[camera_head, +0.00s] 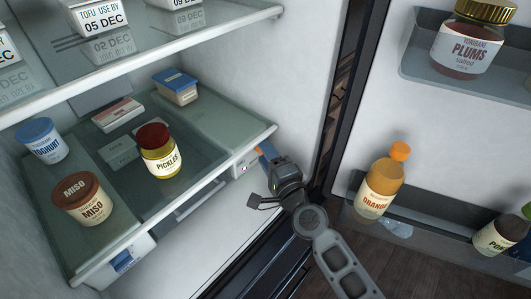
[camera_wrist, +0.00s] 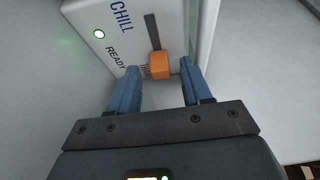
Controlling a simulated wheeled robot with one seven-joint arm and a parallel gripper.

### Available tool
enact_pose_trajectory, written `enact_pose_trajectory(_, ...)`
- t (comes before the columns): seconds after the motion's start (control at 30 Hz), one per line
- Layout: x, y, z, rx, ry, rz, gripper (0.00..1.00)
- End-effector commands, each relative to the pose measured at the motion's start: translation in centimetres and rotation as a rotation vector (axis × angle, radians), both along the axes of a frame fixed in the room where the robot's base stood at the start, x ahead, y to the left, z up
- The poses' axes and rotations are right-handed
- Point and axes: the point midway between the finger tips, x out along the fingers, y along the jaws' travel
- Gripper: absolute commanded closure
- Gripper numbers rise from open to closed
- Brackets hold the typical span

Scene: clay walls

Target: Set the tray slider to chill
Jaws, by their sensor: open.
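The orange slider knob (camera_wrist: 160,66) sits at the near end of a dark slot (camera_wrist: 152,32) on a white panel (camera_wrist: 178,20). The word CHILL (camera_wrist: 121,17) is by the slot's far end, away from the knob. A second label beside the knob is partly hidden. My gripper (camera_wrist: 160,72) is open, its blue fingertips on either side of the knob with gaps showing. In the head view my gripper (camera_head: 264,150) is at the right front corner of the lower fridge shelf, by the white panel (camera_head: 241,167).
A green light (camera_wrist: 99,34) glows beside the word READY (camera_wrist: 116,59). A pickles jar (camera_head: 160,155), miso tub (camera_head: 84,200) and yogurt tub (camera_head: 41,141) stand on the shelf (camera_head: 208,170). The open door on the right holds an orange bottle (camera_head: 379,190) and plums jar (camera_head: 468,45).

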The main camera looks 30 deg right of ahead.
Motion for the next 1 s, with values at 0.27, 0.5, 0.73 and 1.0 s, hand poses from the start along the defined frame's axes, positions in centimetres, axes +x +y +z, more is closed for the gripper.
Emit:
enact_pose_trajectory(0.27, 0.68, 0.02, -0.02, 0.000, 0.001, 0.000, 0.51)
enact_pose_trajectory(0.5, 0.64, 0.02, -0.02, 0.000, 0.001, 0.000, 0.64)
enact_pose_trajectory(0.73, 0.63, 0.03, -0.02, 0.000, 0.001, 0.000, 0.86)
enact_pose_trajectory(1.0, 0.62, 0.03, -0.04, 0.000, 0.001, 0.000, 1.00)
